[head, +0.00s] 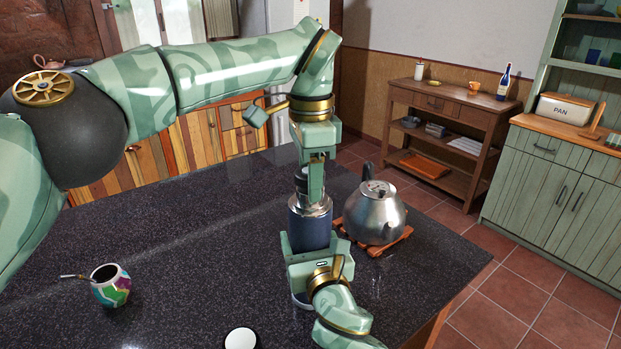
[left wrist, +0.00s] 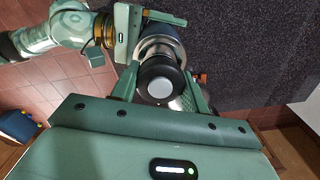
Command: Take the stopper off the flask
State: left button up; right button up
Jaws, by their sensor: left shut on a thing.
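The flask (head: 309,228), dark blue with a steel collar, stands upright on the dark counter. Its black stopper (head: 301,179) is at the top, right above the collar; I cannot tell whether there is a gap between them. My left gripper (head: 312,190) points down from above and is shut on the stopper. In the left wrist view the stopper (left wrist: 160,86) shows its pale round top between the fingers, with the steel neck behind. My right gripper (head: 314,248) reaches in from the front and is closed around the flask's body, hiding part of it.
A steel kettle (head: 374,212) stands on a wooden trivet (head: 392,245) close to the right of the flask. A colourful gourd cup (head: 112,290) with a straw is at the left. A white-topped round thing (head: 240,339) is at the front. The counter's left middle is clear.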

pick_arm(q)
jog(key=shift+r, duration=0.75)
jog(key=shift+r, duration=1.95)
pick_arm(e)
jog(key=o, duration=1.9)
jog(key=shift+o, duration=0.2)
jog(key=shift+s, duration=0.1)
